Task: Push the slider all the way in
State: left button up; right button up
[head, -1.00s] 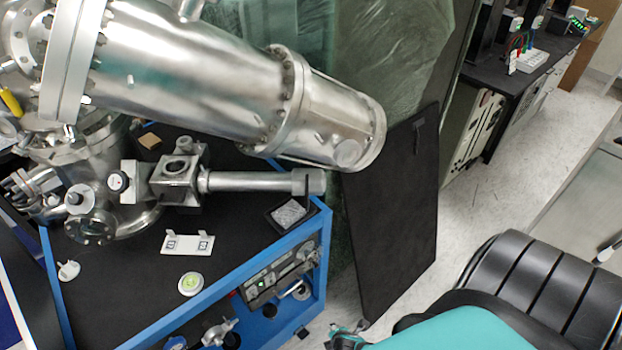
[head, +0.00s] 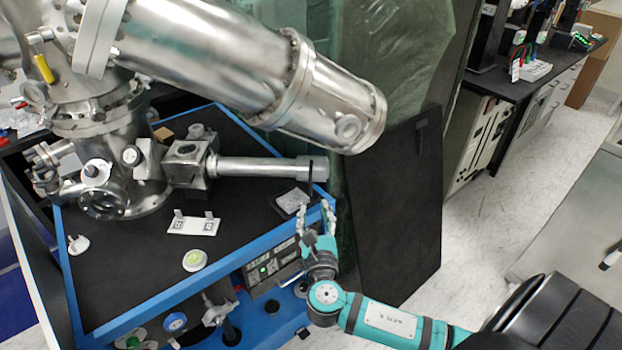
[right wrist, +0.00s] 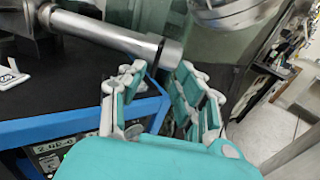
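The slider is a horizontal metal rod (head: 262,168) that sticks out to the right from a square metal block (head: 187,165) on the vacuum chamber. Its thicker end piece (head: 318,170) is at the far right, above the table corner. My right gripper (head: 315,211) is open and empty, below and near that end, by the table edge. In the right wrist view the rod (right wrist: 100,30) runs in from the upper left, and its end is just beyond the two spread fingers (right wrist: 162,80). I cannot tell any contact. My left gripper is not in view.
A large metal cylinder (head: 235,60) hangs above the rod. A blue-framed table (head: 120,315) with a black top lies below, carrying a white marker plate (head: 194,226) and a round level (head: 195,260). A dark panel (head: 400,210) stands to the right.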

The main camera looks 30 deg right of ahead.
aim_at(310, 180)
jog(key=x, duration=1.2)
jog(key=shift+w+d+p, duration=0.15)
jog(key=shift+w+p, duration=0.1)
jog(key=shift+p, duration=0.15)
jog(key=shift+f, duration=0.1)
grip_shut()
